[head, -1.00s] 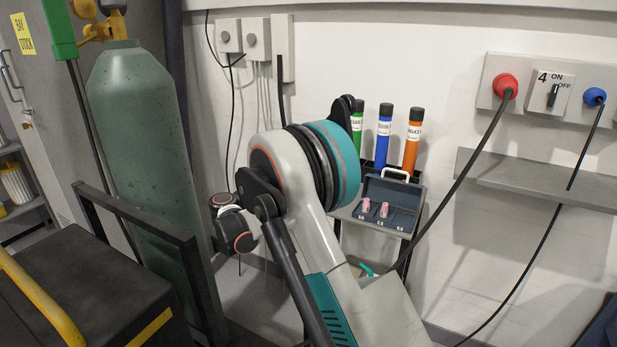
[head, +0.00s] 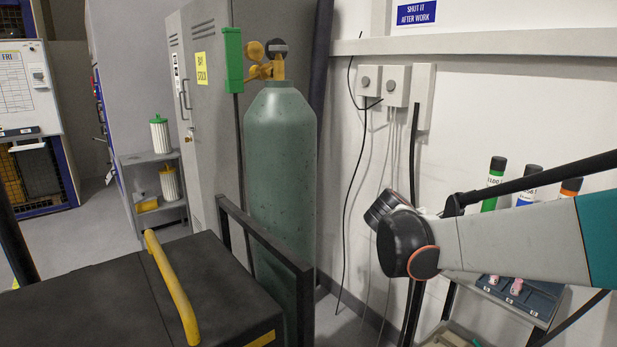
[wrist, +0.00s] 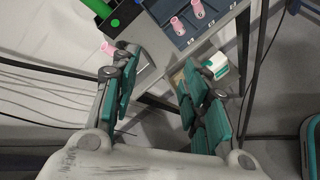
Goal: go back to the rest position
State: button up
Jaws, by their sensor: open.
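My gripper (wrist: 155,75) shows in the wrist view with its two teal-padded fingers spread apart. Nothing is between them. Beyond the fingertips is a dark blue case (wrist: 160,10) with two pink pieces (wrist: 178,25) in it. Another pink piece (wrist: 107,48) shows just beyond the left finger; I cannot tell what it rests on. In the head view my arm reaches across the right side, and the gripper itself cannot be made out. The case (head: 541,296) shows partly below the arm there.
A green gas cylinder (head: 280,180) stands behind a dark rail (head: 262,235). A black box with a yellow handle (head: 170,290) fills the lower left. Labelled tubes (head: 494,180) stand by the wall, partly behind my arm. A white and green box (wrist: 215,66) sits below the case.

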jog(key=s+a+f+m+y, duration=0.1)
jog(key=s+a+m+y, duration=0.2)
jog(key=s, duration=0.6)
jog(key=s+a+f+m+t+y, duration=0.1)
jog(key=s+a+f+m+y, duration=0.1)
jog(key=s+a+m, duration=0.3)
jog(key=s+a+f+m+t+y, duration=0.1)
jog(key=s+a+m+y, duration=0.3)
jog(key=s, duration=0.9)
jog(key=shift+a+f+m+y, duration=0.25)
jog(key=shift+f+m+y, duration=0.25)
jog(key=shift+m, duration=0.5)
